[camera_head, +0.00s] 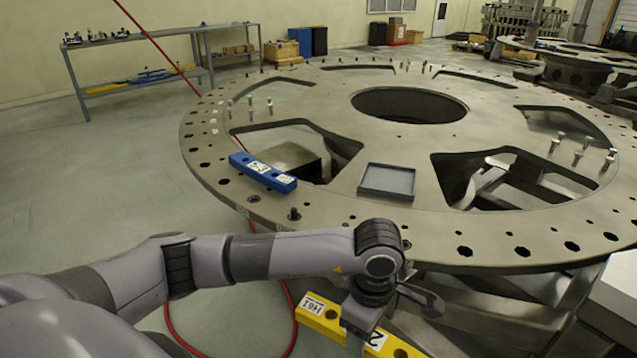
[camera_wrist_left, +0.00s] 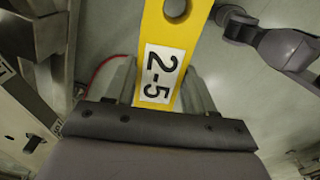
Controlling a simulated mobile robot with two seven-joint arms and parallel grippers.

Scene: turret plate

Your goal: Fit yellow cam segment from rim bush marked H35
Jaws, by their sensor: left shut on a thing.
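My left gripper (camera_head: 360,318) is shut on the yellow cam segment (camera_head: 318,313), a bar with white labels and round holes. It holds the bar in front of the near edge of the turret plate (camera_head: 330,215). In the left wrist view the yellow cam segment (camera_wrist_left: 172,45) passes between the fingers (camera_wrist_left: 158,95), and its label reads 2-5. The gripper covers part of the bar in the head view. Holes and bushes line the plate's rim; I cannot read an H35 mark. My right gripper is not in view.
A blue segment (camera_head: 262,173) lies on the left rim. A shallow grey tray (camera_head: 387,182) sits on the plate between cut-outs. Upright bolts stand in groups. A red cable (camera_head: 170,325) hangs beside the plate.

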